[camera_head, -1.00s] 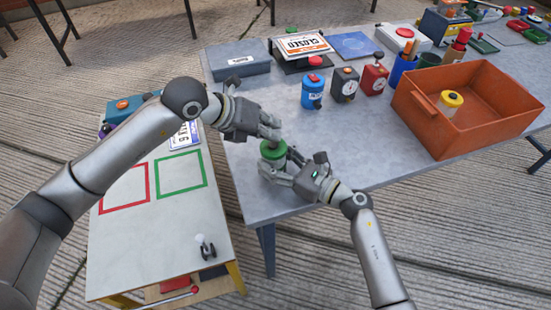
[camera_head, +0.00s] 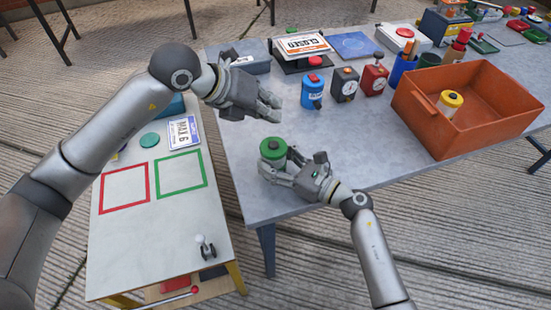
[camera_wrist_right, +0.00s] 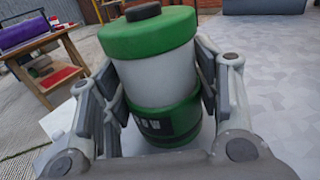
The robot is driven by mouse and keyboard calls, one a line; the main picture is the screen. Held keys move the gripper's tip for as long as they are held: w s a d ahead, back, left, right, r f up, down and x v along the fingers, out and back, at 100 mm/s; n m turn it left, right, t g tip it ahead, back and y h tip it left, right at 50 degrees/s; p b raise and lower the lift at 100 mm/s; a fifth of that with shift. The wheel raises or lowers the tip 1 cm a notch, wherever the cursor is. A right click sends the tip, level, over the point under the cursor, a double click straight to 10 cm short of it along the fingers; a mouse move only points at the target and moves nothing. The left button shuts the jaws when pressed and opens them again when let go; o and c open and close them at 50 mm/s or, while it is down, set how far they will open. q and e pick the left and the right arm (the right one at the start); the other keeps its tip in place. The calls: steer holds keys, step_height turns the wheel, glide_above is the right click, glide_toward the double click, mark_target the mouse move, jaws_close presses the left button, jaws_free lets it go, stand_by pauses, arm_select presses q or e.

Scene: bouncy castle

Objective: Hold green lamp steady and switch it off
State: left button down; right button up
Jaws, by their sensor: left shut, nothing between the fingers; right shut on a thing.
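The green lamp (camera_head: 273,149) stands at the front left part of the grey table. In the right wrist view the lamp (camera_wrist_right: 155,75) has a green cap with a dark button on top, a pale middle and a green base. The pale middle looks unlit. My right gripper (camera_head: 276,171) is shut around the lamp, a finger on each side. The right wrist view shows the fingers (camera_wrist_right: 160,100) against its sides, and the lamp is about upright. My left gripper (camera_head: 274,108) is shut and empty, above the table and behind the lamp, apart from it.
A blue canister (camera_head: 312,93), a dark gauge box (camera_head: 345,85) and a red one (camera_head: 374,80) stand behind the lamp. An orange bin (camera_head: 430,118) with a yellow-topped lamp (camera_head: 449,103) is at right. A low side table (camera_head: 140,235) stands at left.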

steer(key=o, duration=1.3)
steer(key=shift+o, duration=0.2)
